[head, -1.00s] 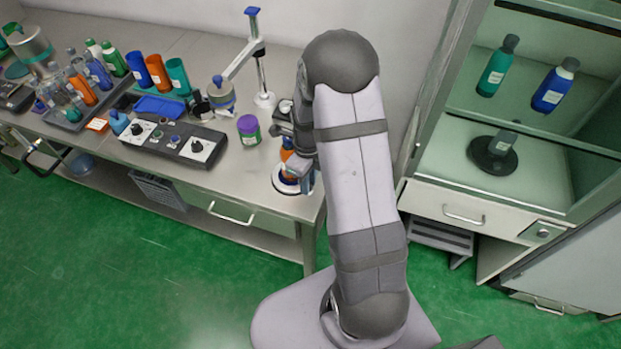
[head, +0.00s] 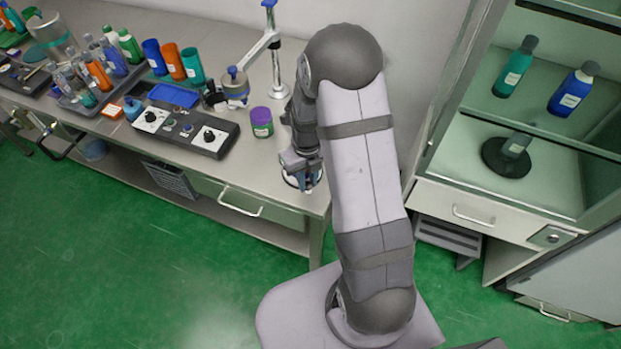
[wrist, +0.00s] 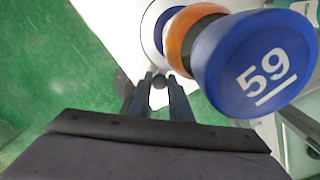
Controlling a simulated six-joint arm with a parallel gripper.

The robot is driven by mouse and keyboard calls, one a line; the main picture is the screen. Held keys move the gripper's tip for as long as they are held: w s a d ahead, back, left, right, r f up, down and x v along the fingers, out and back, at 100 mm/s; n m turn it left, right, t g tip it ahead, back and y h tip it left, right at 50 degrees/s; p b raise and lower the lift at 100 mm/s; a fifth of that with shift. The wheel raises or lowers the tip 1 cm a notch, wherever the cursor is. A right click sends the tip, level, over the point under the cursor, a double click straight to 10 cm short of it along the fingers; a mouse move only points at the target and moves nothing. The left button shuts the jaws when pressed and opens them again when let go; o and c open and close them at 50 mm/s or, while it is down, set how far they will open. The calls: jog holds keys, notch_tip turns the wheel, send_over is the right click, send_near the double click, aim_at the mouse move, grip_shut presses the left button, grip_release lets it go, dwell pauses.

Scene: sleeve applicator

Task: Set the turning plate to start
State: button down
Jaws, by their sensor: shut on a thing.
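The turning plate is a white disc (head: 290,183) at the bench's front right corner. It also shows in the wrist view (wrist: 151,32), partly hidden. On it stands a stack with an orange band (wrist: 180,38) and a large blue top marked 59 (wrist: 262,66). The stack is hidden in the head view. My gripper (wrist: 160,84) is low at the plate's edge, beside the stack. It is shut on a small grey knob (wrist: 160,80) between the fingertips. My gripper (head: 306,184) hides much of the plate in the head view.
A purple jar with a green label (head: 261,122) stands left of my gripper. A control box with dials (head: 185,130) lies further left. A stand with a post (head: 275,60) is behind. A glass-fronted cabinet (head: 470,210) is at right. The bench's front edge is close to the plate.

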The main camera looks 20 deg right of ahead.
jog(key=shift+w+a+m, duration=0.15)
jog(key=shift+a+m, duration=0.1)
jog(key=shift+m, duration=0.25)
jog(key=shift+r, duration=0.1)
jog(key=c, duration=1.6)
grip_release()
jog(key=shift+r+b, duration=0.8)
jog(key=shift+r, duration=2.85)
